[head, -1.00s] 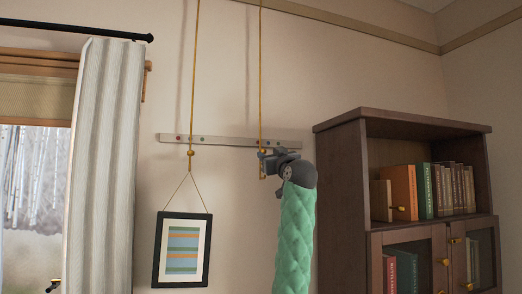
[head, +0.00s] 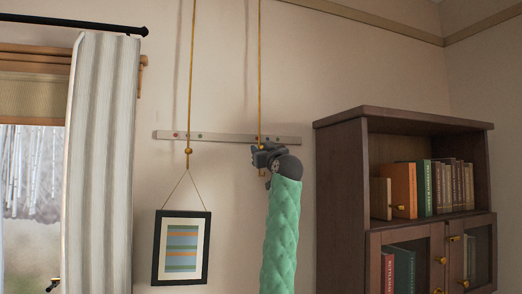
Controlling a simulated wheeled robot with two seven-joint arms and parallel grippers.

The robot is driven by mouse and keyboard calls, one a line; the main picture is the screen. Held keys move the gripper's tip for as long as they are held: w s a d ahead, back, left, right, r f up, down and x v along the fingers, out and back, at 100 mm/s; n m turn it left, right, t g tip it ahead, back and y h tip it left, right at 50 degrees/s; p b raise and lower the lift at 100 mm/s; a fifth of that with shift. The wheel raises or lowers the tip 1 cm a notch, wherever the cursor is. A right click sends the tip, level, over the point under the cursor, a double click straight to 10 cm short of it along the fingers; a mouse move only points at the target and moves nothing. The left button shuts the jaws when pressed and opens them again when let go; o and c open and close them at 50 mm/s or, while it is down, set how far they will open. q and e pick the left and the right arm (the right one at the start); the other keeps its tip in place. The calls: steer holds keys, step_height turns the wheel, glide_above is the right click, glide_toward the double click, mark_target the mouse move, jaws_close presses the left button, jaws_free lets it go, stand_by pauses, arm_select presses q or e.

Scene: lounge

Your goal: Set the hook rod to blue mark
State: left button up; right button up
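Two thin brass rods hang down in front of a pale wall rail (head: 228,137) with small coloured marks. The right rod (head: 260,75) ends in a small hook low behind or beside my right gripper (head: 258,155). The left rod (head: 192,75) carries a framed striped picture (head: 181,248) on a cord. My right gripper, on its green-sleeved arm, is at the right rod's lower end, just below the rail. Its fingers overlap the rod, and I cannot tell whether they are closed on it. A blue mark is too small to pick out surely. My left gripper is out of view.
A dark wooden bookcase (head: 340,200) with books stands close to the right of my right arm. A striped curtain (head: 103,170) and a window are at the left. The wall between the picture and my arm is clear.

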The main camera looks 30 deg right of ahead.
steer(key=shift+s, duration=0.1)
jaws_close()
steer(key=shift+d, duration=0.15)
steer(key=shift+s+d+b, duration=0.1)
steer(key=shift+d+b, duration=0.15)
steer(key=shift+b, duration=0.05)
steer(key=d, duration=0.1)
steer(key=d+b, duration=0.1)
steer(key=d, duration=0.1)
steer(key=shift+s+d, duration=0.1)
steer(key=shift+s, duration=0.25)
